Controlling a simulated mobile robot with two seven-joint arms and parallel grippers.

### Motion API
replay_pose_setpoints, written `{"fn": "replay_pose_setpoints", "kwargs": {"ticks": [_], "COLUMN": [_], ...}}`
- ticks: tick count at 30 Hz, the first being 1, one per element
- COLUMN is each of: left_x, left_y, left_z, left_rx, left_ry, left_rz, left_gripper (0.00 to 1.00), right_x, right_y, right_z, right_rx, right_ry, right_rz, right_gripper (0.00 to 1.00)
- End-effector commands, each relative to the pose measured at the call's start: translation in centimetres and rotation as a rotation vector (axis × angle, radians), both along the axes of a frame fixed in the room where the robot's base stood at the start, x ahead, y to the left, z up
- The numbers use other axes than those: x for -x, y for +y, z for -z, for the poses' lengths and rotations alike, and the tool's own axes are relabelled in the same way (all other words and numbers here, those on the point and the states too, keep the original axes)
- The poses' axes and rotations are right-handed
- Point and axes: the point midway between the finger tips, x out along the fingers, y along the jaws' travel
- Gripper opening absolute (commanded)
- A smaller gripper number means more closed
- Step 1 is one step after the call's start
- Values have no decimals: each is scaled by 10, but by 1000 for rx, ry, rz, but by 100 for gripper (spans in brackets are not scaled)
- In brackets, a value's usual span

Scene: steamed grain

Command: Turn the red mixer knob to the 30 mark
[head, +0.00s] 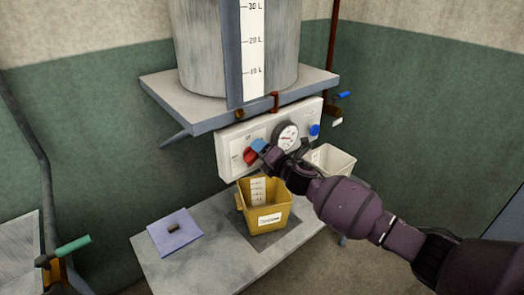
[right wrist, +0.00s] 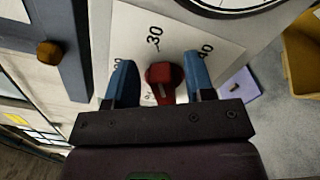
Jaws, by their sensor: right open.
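The red mixer knob (head: 249,157) is on the white panel below the tank shelf, partly hidden by my right gripper in the head view. My right gripper (head: 259,149) is at the panel. In the right wrist view the red knob (right wrist: 163,74) sits between the two blue fingers of my open right gripper (right wrist: 160,82), with gaps showing on both sides. The dial plate (right wrist: 178,36) behind it shows the 30 mark above the knob and 40 to the right. A pale line shows on the knob. My left gripper is not in view.
A round gauge (head: 286,136) and a blue knob (head: 314,130) are right of the red knob. A white bin (head: 337,160) stands behind my right arm.

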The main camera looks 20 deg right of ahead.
Motion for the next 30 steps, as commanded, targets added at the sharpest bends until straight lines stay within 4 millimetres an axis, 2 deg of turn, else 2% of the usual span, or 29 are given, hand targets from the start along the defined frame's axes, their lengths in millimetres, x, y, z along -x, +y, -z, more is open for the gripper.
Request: {"fn": "replay_pose_setpoints", "kwargs": {"ticks": [5,8,21,30], "left_x": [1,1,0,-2], "left_y": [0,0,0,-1], "left_z": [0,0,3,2], "left_rx": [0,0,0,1], "left_ry": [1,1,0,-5], "left_rz": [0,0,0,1], "left_gripper": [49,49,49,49], "right_x": [5,15,85,102], "right_y": [-2,-7,-31,-37], "right_z": [0,1,1,0], "right_rx": [1,2,0,0], "right_ry": [0,1,0,0], "right_rz": [0,1,-1,0], "right_gripper": [49,49,49,49]}}
